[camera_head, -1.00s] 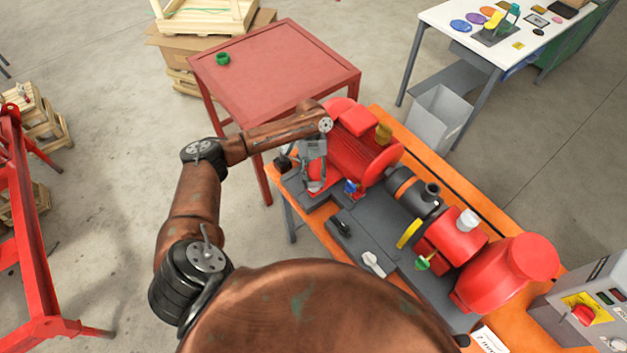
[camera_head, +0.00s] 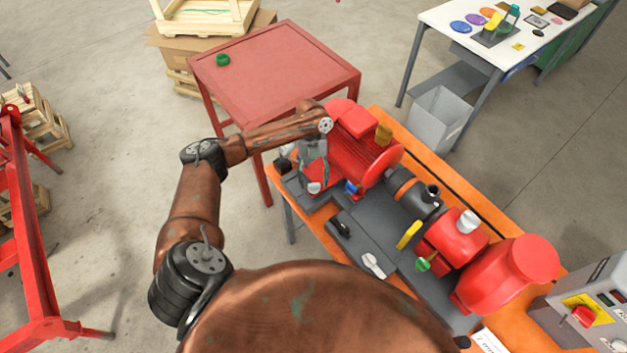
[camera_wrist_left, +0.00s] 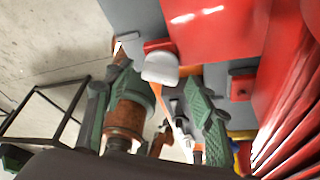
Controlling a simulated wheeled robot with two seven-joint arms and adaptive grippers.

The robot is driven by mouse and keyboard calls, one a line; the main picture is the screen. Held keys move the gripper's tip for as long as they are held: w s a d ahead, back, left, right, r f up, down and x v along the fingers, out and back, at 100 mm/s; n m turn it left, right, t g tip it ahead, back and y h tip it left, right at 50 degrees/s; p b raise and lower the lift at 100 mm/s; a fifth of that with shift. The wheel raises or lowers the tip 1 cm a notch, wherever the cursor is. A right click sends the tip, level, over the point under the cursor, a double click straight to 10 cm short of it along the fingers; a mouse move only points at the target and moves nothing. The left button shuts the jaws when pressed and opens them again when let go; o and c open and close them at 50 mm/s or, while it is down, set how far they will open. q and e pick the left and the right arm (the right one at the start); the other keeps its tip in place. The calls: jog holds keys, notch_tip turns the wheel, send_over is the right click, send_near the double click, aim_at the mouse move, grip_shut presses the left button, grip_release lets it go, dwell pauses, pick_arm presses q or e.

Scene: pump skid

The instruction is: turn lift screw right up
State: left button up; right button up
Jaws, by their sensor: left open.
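My left gripper (camera_head: 314,178) points down beside the left end of the red motor (camera_head: 352,153). In the left wrist view its two green-padded fingers stand apart, with the gripper (camera_wrist_left: 158,76) open. A white-capped knob (camera_wrist_left: 161,68) shows between and beyond the fingertips; it also shows below the gripper in the head view (camera_head: 314,187). I cannot tell whether a finger touches it, or whether it is the right lift screw. An orange-brown cylindrical part (camera_wrist_left: 127,118) is by the left finger. My right gripper is out of view.
A blue knob (camera_head: 352,188) is just right of the gripper. A black handle (camera_head: 341,229), white lever (camera_head: 372,265) and yellow handle (camera_head: 409,235) stand along the grey skid.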

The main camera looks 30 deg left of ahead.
pick_arm(q)
jog(key=v, duration=1.1)
jog(key=shift+r, duration=0.4)
